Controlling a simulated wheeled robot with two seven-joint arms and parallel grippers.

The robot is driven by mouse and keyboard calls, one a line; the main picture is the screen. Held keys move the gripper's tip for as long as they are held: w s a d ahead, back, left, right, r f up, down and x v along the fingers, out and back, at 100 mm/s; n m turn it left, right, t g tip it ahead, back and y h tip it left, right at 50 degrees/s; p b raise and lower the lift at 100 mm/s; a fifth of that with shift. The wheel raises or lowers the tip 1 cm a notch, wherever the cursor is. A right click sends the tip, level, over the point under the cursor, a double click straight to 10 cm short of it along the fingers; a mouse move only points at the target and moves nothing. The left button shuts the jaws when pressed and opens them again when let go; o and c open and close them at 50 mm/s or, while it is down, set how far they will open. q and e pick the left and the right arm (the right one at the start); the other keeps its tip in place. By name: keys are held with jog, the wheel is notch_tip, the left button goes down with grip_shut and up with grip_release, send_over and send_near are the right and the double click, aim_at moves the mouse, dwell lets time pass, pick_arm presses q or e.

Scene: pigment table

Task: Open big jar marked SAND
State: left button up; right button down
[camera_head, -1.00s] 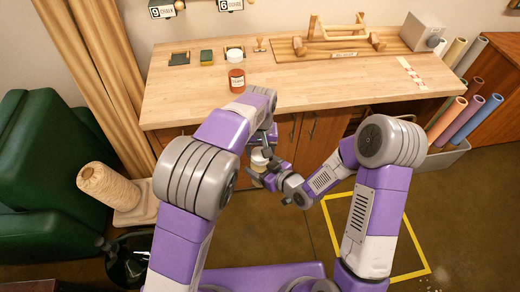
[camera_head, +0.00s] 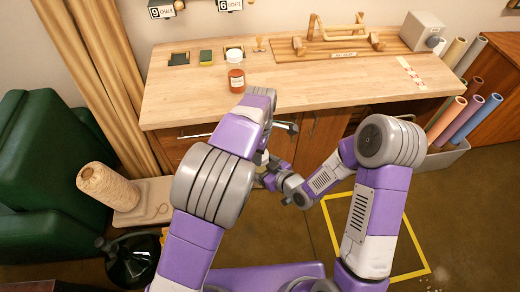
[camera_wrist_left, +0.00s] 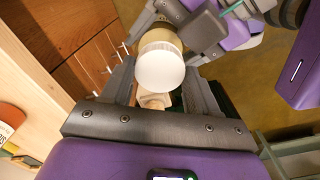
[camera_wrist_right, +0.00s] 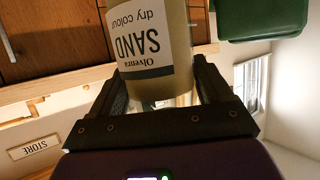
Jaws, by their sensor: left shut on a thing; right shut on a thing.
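The big jar with the SAND label (camera_wrist_right: 155,48) is a dull yellow cylinder. My right gripper (camera_wrist_right: 162,78) is shut on its body. In the left wrist view the jar body (camera_wrist_left: 163,36) shows behind a round white lid (camera_wrist_left: 160,68). My left gripper (camera_wrist_left: 160,84) is shut on the lid, one finger at each side. The lid lines up with the jar's top, and I cannot tell whether there is a gap between them. In the head view my left arm hides most of the jar and my left fingers; my right gripper (camera_head: 268,178) is in front of the cabinet.
The wooden table (camera_head: 330,95) lies behind the arms. A red-brown jar (camera_head: 236,80) with a label stands on it, with a wooden rack (camera_head: 340,45) further right. A green armchair (camera_head: 45,165) and a twine spool (camera_head: 105,185) are at left. Rolled tubes (camera_head: 480,120) stand at right.

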pick_arm(q)
jog(key=o, duration=0.9)
jog(key=shift+d+r, duration=0.1)
jog(key=shift+d, duration=0.25)
jog(key=shift+c, duration=0.2)
jog(key=o, duration=0.3)
jog(key=shift+a, duration=0.2)
notch_tip(320, 180, up, 4)
jog(key=shift+r, duration=0.15)
jog(key=shift+c, duration=0.5)
jog(key=m, duration=0.3)
jog(key=r+m, duration=0.1)
jog(key=m, duration=0.1)
jog(key=shift+a+r+m, duration=0.1)
jog(key=shift+a+m, duration=0.05)
jog(key=shift+m, duration=0.25)
jog(key=m, duration=0.2)
jog(key=r+m, duration=0.1)
jog(key=m, duration=0.3)
jog(key=shift+w+a+r+m, duration=0.1)
jog(key=shift+a+r+m, duration=0.05)
jog(key=shift+r+m, duration=0.15)
jog(key=shift+f, duration=0.45)
notch_tip(320, 180, down, 7)
jog(key=shift+f, duration=0.1)
